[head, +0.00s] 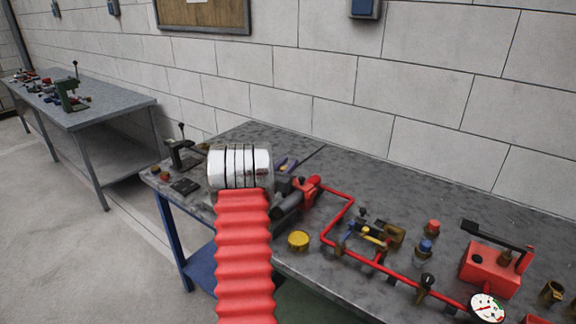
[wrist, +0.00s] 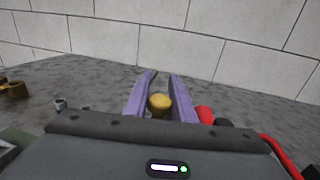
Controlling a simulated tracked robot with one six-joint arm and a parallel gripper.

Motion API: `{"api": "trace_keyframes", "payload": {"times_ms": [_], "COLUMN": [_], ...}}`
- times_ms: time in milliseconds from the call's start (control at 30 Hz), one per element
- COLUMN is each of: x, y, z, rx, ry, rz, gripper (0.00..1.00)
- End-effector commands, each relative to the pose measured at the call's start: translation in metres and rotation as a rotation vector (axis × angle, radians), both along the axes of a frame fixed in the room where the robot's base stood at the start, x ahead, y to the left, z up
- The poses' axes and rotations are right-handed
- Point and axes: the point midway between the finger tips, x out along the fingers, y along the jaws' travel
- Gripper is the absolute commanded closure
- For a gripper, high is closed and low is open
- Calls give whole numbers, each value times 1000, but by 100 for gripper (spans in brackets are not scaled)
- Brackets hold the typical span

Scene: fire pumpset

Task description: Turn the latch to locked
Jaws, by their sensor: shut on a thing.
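My gripper (wrist: 162,95) has two purple fingers. They are shut on a rounded brass-coloured knob (wrist: 160,104), which shows between them in the wrist view. Whether this knob is part of the latch, and which way the latch is turned, I cannot tell. My arm's white wrist and red sleeve hide the rest of the gripper and the knob there.
Right of my gripper, a red pump body (head: 305,190) joins a red pipe (head: 345,210). A yellow cap (head: 298,240), a red box with a black lever (head: 490,265) and a gauge (head: 487,307) are farther right. A black clamp (head: 182,153) stands left. A wall is behind.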

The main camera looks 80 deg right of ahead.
Motion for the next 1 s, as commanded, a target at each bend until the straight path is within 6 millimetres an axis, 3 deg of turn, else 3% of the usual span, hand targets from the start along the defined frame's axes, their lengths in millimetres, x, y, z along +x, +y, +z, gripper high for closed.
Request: {"api": "trace_keyframes", "payload": {"times_ms": [900,933,1000], "x": [4,4,3], "y": [-1,-1,-1], "z": [3,3,3], "rx": [-4,-4,-4], "ry": [1,1,1], "rz": [7,8,7], "gripper": [99,76,71]}}
